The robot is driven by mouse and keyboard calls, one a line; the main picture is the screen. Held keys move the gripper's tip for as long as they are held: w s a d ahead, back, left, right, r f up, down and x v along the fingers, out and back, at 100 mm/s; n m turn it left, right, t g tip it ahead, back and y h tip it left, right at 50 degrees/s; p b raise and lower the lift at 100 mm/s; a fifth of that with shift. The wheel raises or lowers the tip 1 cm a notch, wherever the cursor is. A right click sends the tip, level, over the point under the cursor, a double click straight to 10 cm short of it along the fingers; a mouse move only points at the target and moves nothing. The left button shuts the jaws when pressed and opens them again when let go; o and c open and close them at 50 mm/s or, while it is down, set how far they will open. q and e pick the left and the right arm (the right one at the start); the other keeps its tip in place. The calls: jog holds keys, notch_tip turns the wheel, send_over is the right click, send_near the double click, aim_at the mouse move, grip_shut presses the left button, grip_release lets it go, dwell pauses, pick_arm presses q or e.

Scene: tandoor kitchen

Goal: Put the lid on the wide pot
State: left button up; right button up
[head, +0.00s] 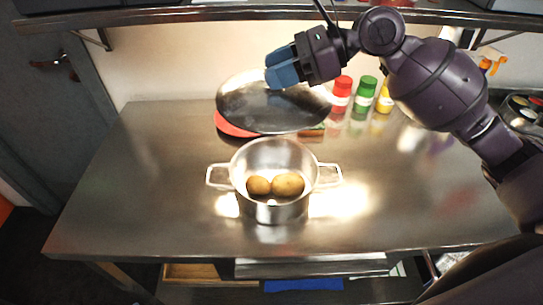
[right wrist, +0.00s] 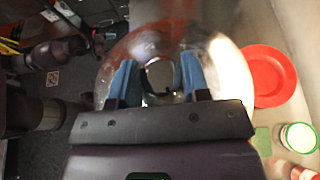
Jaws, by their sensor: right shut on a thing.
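The wide pot (head: 273,210) is a steel pot with two side handles, standing open and upright on the steel table. Two potatoes (head: 288,184) lie inside it. The round, shiny lid (head: 268,112) is in the air behind and above the pot, apart from it. My right gripper (head: 282,75) is shut on the lid's handle from above. In the right wrist view the lid (right wrist: 228,68) spreads out beyond the blue fingers (right wrist: 160,82), with its handle between them. My left gripper is not in view.
A red plate (head: 232,127) lies partly hidden behind the lid; it also shows in the right wrist view (right wrist: 270,76). Red (head: 341,94), green (head: 364,95) and yellow (head: 385,97) bottles stand at the back. A shelf (head: 215,13) runs above. The table is clear left and right of the pot.

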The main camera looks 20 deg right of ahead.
notch_tip(320, 180, down, 18)
jog(key=b, duration=0.2)
jog(key=shift+f+b, duration=0.2)
jog(key=shift+b, duration=0.15)
jog(key=shift+f, duration=0.1)
jog(key=shift+f+p, duration=0.3)
jog(key=shift+f, duration=0.1)
jog(key=o, duration=1.1)
jog(key=shift+c, duration=0.2)
